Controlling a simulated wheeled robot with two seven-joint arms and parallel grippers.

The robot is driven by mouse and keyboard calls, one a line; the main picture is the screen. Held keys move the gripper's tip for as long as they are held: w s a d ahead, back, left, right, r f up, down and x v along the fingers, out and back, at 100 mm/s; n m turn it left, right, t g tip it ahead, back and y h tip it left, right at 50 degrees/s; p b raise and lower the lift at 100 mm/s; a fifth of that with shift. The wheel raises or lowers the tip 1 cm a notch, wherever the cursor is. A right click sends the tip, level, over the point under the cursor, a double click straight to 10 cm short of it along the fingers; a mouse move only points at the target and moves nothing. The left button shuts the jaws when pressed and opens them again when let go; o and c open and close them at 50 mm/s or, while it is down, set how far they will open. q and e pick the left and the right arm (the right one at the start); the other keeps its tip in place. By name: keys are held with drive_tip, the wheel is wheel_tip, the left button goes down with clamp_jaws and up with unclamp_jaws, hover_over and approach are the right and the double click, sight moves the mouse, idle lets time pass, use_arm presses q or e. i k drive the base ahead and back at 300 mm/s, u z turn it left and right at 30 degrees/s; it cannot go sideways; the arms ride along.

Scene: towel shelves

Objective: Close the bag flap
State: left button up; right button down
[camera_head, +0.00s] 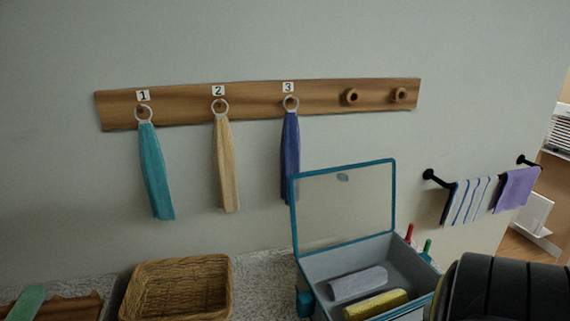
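A grey bag-like case (372,252) with blue edges stands at the lower middle right. Its flap (345,208), a pale panel with a blue rim, stands raised at the back, so the case is open. A grey rolled towel (357,284) and a yellow rolled towel (376,305) lie inside it. The front of the case is cut off by the picture's bottom edge. Neither of my grippers is in view.
A wicker basket (178,290) stands left of the case on a speckled counter (262,275). A dark ribbed object (510,290) is close on the right. Teal, cream and blue towels hang from a wooden rack (325,93). A black bar (437,179) holds two more towels.

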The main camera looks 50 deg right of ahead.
sight(341, 176)
drive_tip(key=k, duration=0.7)
drive_tip(key=z, duration=1.25)
drive_tip(key=i, duration=0.5)
